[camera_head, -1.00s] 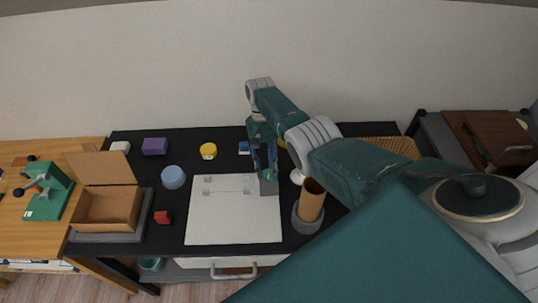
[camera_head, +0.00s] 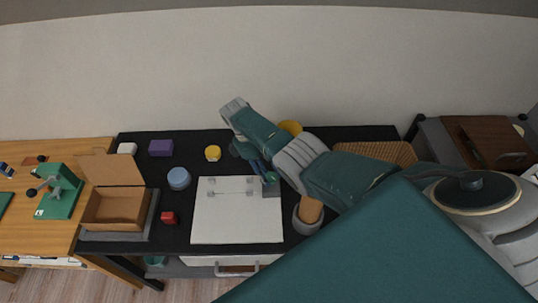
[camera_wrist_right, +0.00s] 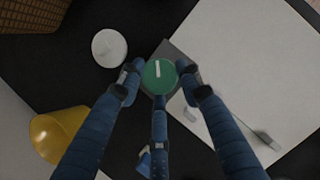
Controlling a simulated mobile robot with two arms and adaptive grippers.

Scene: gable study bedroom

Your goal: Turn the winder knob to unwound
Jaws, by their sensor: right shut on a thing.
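The winder knob (camera_wrist_right: 160,79) is a round green disc with a short white mark, on a grey block (camera_wrist_right: 184,60) beside a white board. In the wrist view, the mark runs nearly up and down. The blue fingers of my right gripper (camera_wrist_right: 156,84) are closed around the knob's rim from several sides. In the head view, my right gripper (camera_head: 264,172) is at the block (camera_head: 271,190), at the board's upper right corner, and the arm hides most of the knob. My left gripper is in neither view.
The white board (camera_head: 236,222) lies on the black table. A brown cup (camera_head: 310,211) and a yellow object (camera_head: 290,128) are close to my right arm. A white round object (camera_wrist_right: 109,47) is near the knob. A cardboard box (camera_head: 117,208) stands to the left.

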